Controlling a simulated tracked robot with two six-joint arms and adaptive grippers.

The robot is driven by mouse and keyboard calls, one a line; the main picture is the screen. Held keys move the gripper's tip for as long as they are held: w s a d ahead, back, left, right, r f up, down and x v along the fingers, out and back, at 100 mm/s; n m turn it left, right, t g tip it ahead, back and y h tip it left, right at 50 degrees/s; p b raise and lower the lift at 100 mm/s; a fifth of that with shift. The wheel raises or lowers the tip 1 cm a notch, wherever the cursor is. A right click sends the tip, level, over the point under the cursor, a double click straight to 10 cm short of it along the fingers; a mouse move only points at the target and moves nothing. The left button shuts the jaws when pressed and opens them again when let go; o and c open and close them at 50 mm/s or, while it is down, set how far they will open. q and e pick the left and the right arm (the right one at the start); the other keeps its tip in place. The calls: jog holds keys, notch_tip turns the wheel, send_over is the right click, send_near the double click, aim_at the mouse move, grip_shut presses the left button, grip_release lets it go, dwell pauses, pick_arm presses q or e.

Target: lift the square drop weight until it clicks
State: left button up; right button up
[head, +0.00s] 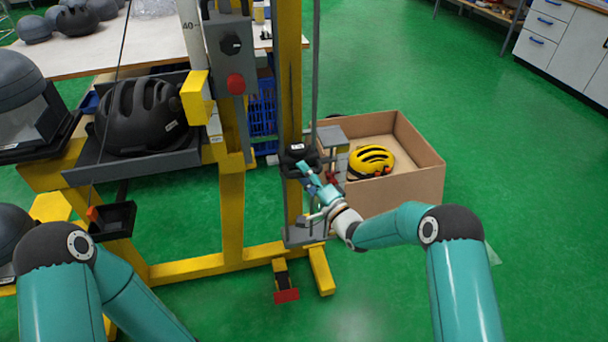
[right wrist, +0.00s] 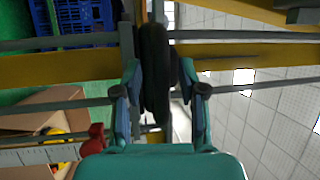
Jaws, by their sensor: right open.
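A dark, blocky weight (head: 297,149) with a small white label sits on the rails of the yellow drop tower (head: 232,205) in the head view. My right gripper (head: 308,173) is at its lower front side. In the right wrist view its open fingers (right wrist: 159,86) stand on either side of a dark, rounded piece (right wrist: 155,60), apparently part of the weight. A gap shows beside the right finger; contact on the left cannot be told. My left gripper is outside the head view; only its arm shows at lower left.
A cardboard box (head: 428,176) with a yellow helmet (head: 370,161) stands right of the rails. A grey control box (head: 232,50) with a red button is on the tower post. A black helmet (head: 140,115) lies on a tray at left. Green floor is clear at right.

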jog(key=shift+c, duration=0.3)
grip_shut()
notch_tip(320, 180, up, 32)
jog(key=p, duration=0.9)
jog(key=shift+d, duration=0.1)
grip_release()
jog(key=shift+w, duration=0.1)
jog(key=shift+o, duration=0.3)
jog(key=shift+f, duration=0.15)
